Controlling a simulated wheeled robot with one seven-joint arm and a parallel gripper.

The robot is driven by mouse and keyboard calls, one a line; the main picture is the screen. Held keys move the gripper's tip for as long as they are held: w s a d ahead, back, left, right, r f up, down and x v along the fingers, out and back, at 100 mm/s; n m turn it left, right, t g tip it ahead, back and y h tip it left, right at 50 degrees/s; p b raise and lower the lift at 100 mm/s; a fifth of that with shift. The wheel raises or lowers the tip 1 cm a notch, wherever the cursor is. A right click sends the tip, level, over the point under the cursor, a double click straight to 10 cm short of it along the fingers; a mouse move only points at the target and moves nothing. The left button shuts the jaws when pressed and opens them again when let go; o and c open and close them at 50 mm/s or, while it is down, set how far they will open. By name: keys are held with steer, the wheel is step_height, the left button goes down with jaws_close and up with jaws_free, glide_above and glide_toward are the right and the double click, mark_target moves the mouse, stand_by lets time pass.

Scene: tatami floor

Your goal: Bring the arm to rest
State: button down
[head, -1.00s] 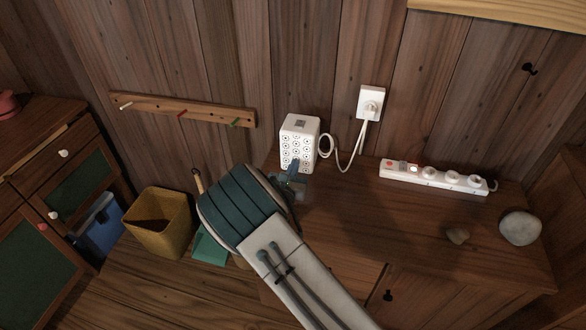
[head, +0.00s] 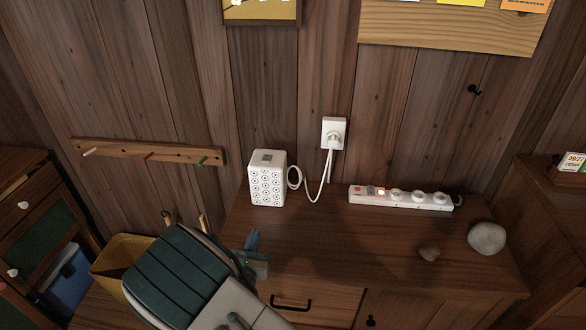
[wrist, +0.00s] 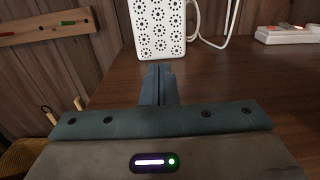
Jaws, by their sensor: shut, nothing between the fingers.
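My gripper (wrist: 159,84) is shut and empty in the wrist view, its two fingers pressed together and pointing toward the white box. In the head view my gripper (head: 252,243) is over the left front part of the wooden cabinet top (head: 330,245), with my arm reaching in from the bottom. The white box with a dotted pattern (head: 267,180) stands upright at the back left of the cabinet top, and it also shows in the wrist view (wrist: 158,30). The fingertips are apart from it.
A white power strip (head: 400,197) lies along the wall, with a cord at the wall outlet (head: 334,132). A yellow bin (head: 113,262) stands left of the arm. A peg rail (head: 148,152) is on the wall.

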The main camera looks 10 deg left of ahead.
steer(key=w+d+r+m+g+h+p, duration=0.15)
steer(key=d+r+m+g+h, duration=0.4)
steer(key=d, duration=0.55)
steer(key=w+d+r+m+g+h+p, duration=0.1)
steer(key=w+d+r+m+g+h, duration=0.1)
steer(key=d+r+m+h, duration=0.6)
steer(key=s+d+r+m+g+y, duration=0.1)
steer(key=s+d+m+g, duration=0.15)
steer(key=d, duration=0.25)
steer(key=s+d+m+g+y+p, duration=0.1)
steer(key=s+d+m+g, duration=0.1)
steer(key=s+d+m, duration=0.3)
steer(key=d+r+m+g+y, duration=0.1)
steer(key=d+m+g, duration=0.15)
steer(key=d, duration=0.35)
steer(key=s+d+r+m+y+p, duration=0.1)
steer(key=s+r+m+y+p, duration=0.2)
steer(key=s+r+m+y, duration=0.6)
steer(key=s+m, duration=0.3)
steer(key=m, duration=0.1)
steer(key=shift+d+g, duration=0.3)
steer(key=shift+g, duration=0.05)
